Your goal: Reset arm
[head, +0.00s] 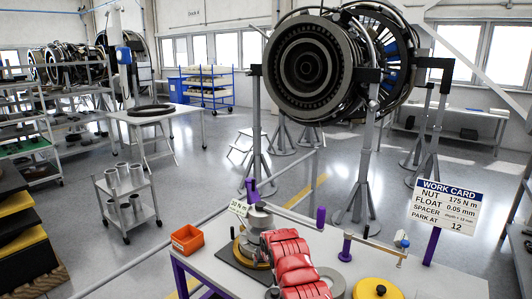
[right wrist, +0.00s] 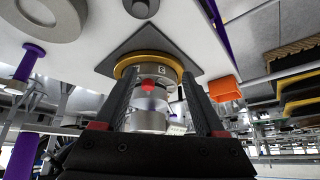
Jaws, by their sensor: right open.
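My right arm reaches in from the bottom of the head view, and its red links cover part of the table. My right gripper (right wrist: 155,88) is open in the right wrist view, with two dark fingers spread apart. Between and beyond the fingers is a metal cylinder stack (right wrist: 148,118) on a yellow ring base (right wrist: 175,62); I cannot tell whether the fingers touch it. In the head view the stack (head: 259,219) stands on a dark mat (head: 232,262), partly hidden by my arm. My left gripper is not in view.
An orange bin (head: 187,239) sits left of the mat. A torque wrench (head: 372,246), a yellow disc (head: 377,289) and a work card (head: 446,207) reading 175 N m, 0.05 mm and 12 are to the right. A large turbofan (head: 312,68) stands behind the table.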

